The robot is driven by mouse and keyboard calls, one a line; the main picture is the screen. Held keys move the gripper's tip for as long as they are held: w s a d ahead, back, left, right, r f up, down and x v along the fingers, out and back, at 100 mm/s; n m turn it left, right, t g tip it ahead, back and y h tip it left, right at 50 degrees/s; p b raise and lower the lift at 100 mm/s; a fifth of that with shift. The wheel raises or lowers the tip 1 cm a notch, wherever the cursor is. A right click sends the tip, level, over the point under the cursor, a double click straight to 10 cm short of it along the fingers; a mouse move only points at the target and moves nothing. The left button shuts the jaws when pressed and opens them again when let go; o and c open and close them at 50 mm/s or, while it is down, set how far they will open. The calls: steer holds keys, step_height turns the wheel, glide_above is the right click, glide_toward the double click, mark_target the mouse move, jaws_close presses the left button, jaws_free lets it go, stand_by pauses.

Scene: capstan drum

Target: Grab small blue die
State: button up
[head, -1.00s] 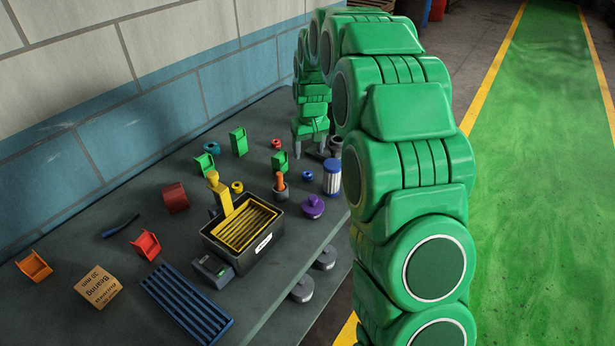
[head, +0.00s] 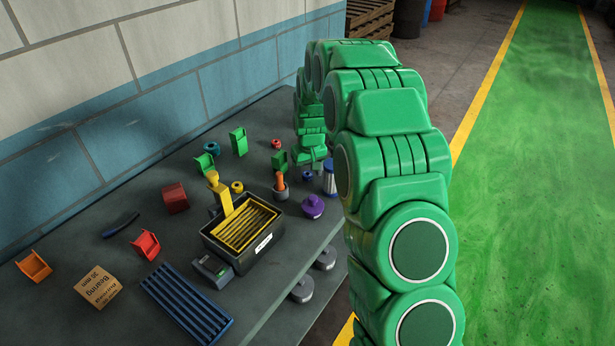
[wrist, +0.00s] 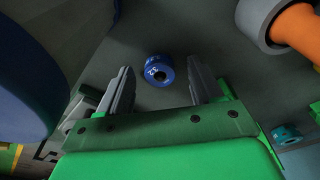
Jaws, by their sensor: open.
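The small blue die (wrist: 158,72) is a short round blue piece with a dark centre hole and pale markings. In the wrist view it lies on the dark bench beyond my gripper, centred between the fingers. In the head view the die (head: 307,176) shows as a small blue spot just below my gripper (head: 313,168). My gripper (wrist: 160,85) is open and empty, with one grey finger on each side of the die in the picture. I cannot tell how much height separates the fingertips from the die.
An orange peg in a grey cup (head: 280,187) stands left of the die. A blue-and-white cylinder (head: 329,180) stands close on its right. A purple knobbed piece (head: 312,207) is in front, and a green bin (head: 279,163) is behind left.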

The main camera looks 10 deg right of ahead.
mark_target(307, 173)
steer(key=c, duration=1.2)
steer(key=shift+r, duration=0.55)
step_height(307, 173, up, 2)
steer(key=shift+r, duration=0.1)
steer(key=s+r, duration=0.9)
steer(key=s, duration=0.5)
steer(key=shift+d+r, duration=0.15)
steer(key=shift+r, duration=0.2)
